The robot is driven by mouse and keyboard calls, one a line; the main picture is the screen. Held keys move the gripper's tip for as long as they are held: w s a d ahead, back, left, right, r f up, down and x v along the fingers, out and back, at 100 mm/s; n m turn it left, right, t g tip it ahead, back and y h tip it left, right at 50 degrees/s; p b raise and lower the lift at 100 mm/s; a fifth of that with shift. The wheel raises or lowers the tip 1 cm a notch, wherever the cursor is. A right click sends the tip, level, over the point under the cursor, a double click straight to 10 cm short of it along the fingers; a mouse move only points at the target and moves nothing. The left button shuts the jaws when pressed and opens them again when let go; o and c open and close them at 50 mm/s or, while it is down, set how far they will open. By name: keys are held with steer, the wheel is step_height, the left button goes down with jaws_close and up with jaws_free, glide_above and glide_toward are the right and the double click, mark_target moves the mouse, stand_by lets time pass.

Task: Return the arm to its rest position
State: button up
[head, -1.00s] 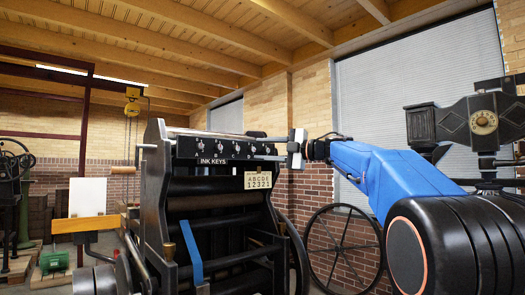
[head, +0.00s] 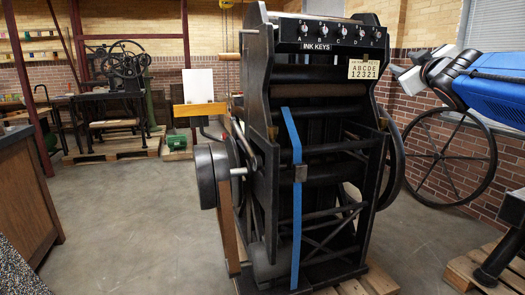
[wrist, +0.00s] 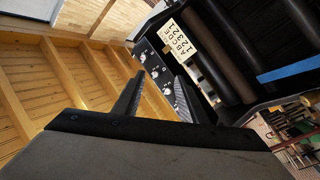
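My gripper (head: 404,76) is at the right in the head view, beside the upper right side of the black hand press (head: 262,110). A gap shows between it and the press in that picture. In the wrist view its two fingers (wrist: 157,88) stand apart with nothing between them. The ink keys panel (head: 330,31) runs across the top of the press with a row of knobs lettered from A. In the wrist view the panel (wrist: 158,62) shows tilted beyond the fingers. My blue arm link (head: 495,88) reaches in from the right edge.
A card (head: 364,69) reading "ABCDE 12321" hangs under the panel. A large spoked wheel (head: 470,165) stands at the right by the brick wall. A pallet (head: 470,270) is at the lower right. A wooden counter (head: 25,190) is at the left. The floor (head: 120,225) between is clear.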

steer(key=s+a+f+m+g, duration=0.1)
steer(key=s+f+m+g, duration=0.15)
steer(key=s+f, duration=0.45)
steer(key=s+f+m+g+h, duration=0.1)
steer(key=s+f+m+g, duration=0.2)
steer(key=f, duration=0.9)
steer(key=s+a+f+m+g, duration=0.1)
steer(key=s+f+g, duration=0.2)
steer(key=s+f, duration=0.45)
steer(key=s+a+f+g+y, duration=0.1)
steer(key=s+a+f+g, duration=0.2)
steer(key=s+f, duration=0.5)
steer(key=s+a+f+g+y, duration=0.2)
steer(key=s+a+f, duration=0.3)
steer(key=s+f, duration=0.4)
step_height(320, 180, down, 4)
steer(key=shift+f+g, duration=0.1)
steer(key=shift+g, duration=0.35)
stand_by(0.4)
